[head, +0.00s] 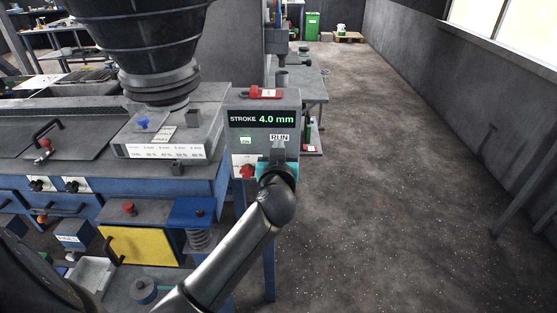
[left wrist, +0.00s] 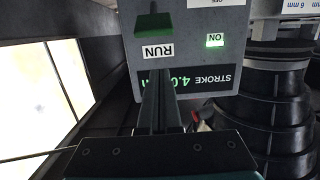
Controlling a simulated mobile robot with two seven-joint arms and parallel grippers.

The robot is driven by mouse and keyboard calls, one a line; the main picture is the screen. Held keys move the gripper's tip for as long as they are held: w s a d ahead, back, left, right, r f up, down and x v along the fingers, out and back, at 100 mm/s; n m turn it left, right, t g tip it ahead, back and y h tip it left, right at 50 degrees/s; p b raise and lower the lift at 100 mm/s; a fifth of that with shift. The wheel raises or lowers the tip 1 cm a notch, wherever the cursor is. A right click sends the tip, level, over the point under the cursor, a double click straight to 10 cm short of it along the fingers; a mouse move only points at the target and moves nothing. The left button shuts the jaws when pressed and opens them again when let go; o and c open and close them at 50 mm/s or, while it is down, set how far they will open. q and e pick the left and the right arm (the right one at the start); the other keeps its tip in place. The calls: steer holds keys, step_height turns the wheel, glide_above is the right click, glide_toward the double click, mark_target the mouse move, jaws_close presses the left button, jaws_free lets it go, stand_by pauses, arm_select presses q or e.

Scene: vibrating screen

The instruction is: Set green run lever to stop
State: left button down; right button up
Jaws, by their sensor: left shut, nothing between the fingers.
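The grey control box (head: 236,140) stands at the right end of the blue machine, with a display reading "STROKE 4.0 mm" and a RUN label (head: 279,137). The lever is hidden behind my gripper in the head view. My left gripper (head: 277,153) is at the box front, just below the RUN label. Its fingers (left wrist: 158,78) are shut and empty, apart from the lever in the picture. Contact with the panel cannot be told.
A lit green ON lamp (head: 246,140) and a red knob (head: 247,171) are left of my gripper on the box. A red-handled part (head: 265,92) lies on top of the box. A black hopper (head: 145,40) rises at the left. The floor to the right is clear.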

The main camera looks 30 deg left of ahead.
arm_select(q)
steer(key=shift+x, duration=0.75)
steer(key=shift+s+d+f, duration=0.15)
steer(key=shift+s+f, duration=0.1)
steer(key=shift+f, duration=0.35)
steer(key=shift+s+d+f, duration=0.15)
steer(key=shift+s+f, duration=0.1)
steer(key=shift+f, duration=0.4)
steer(key=shift+s+d+f, duration=0.2)
steer(key=shift+s+f, duration=0.1)
steer(key=shift+f, duration=0.3)
steer(key=shift+b, duration=0.35)
